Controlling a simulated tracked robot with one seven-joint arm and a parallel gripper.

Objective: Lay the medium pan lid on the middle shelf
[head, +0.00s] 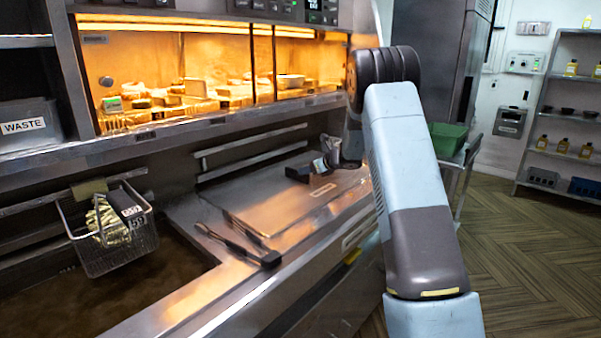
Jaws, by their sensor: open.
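My gripper (312,169) is low over the steel counter, at the far end of my bent arm. It is open, and its dark fingers are close above a flat steel cover. This rectangular cover (272,205) lies on the counter with a small label near its right edge. It may be the pan lid, but I cannot tell for sure. I cannot tell whether my fingers touch it. A shelving rack (545,125) with several levels stands at the far right. I cannot tell which shelf is the middle one meant.
A wire fry basket (118,247) hangs over the dark vat at left. A black-handled tool (240,246) lies on the counter's front. A lit warming cabinet (215,50) holds food above. A green tray (447,140) stands behind my arm. The wooden floor (530,265) at right is clear.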

